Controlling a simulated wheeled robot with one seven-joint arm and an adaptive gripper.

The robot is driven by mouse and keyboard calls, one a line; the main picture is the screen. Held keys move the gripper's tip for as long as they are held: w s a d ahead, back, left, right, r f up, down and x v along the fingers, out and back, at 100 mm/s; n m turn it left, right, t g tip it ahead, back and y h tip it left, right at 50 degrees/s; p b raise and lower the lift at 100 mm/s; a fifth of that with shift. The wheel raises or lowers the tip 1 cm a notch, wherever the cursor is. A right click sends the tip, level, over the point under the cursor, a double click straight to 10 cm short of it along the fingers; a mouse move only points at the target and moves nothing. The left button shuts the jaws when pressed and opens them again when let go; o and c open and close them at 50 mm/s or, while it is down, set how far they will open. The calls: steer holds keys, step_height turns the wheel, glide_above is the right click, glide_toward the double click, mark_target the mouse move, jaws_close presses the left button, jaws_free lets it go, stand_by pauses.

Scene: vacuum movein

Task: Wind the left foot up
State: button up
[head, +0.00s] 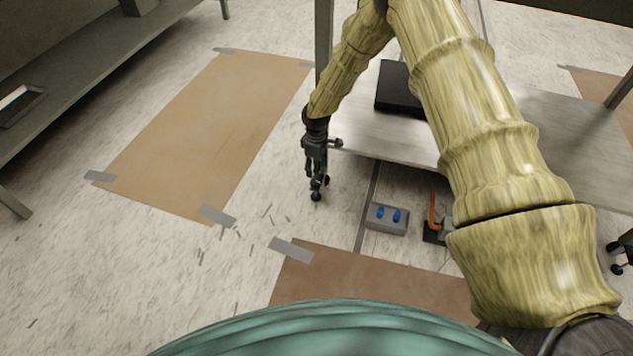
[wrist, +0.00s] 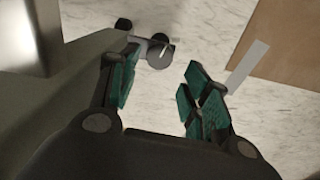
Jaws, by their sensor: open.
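The left foot is at the lower end of the bench's near left leg. In the wrist view it shows as a dark round knob (wrist: 160,52) with a pale line on its face, a small grey bracket and another dark round end beside it. In the head view the foot (head: 317,195) is a small dark shape on the floor, partly hidden by my gripper (head: 318,172). My gripper points down beside the leg. In the wrist view its teal-padded fingers are open, with the knob showing beyond and between the tips. I cannot tell whether they touch it.
The bench's grey lower shelf (head: 390,135) carries a black box (head: 400,88). A grey box with two blue knobs (head: 387,218) and an orange-handled tool (head: 433,220) lie on the floor. Taped brown sheets (head: 205,130) cover floor at left and front. Another dark foot (head: 616,268) stands at far right.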

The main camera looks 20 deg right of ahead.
mark_target(316, 181)
step_height(316, 181, down, 7)
steer(key=b, duration=0.2)
steer(key=shift+b, duration=0.3)
steer(key=shift+r, duration=0.1)
steer(key=c, duration=0.8)
steer(key=shift+o, duration=0.2)
steer(key=shift+r, duration=0.1)
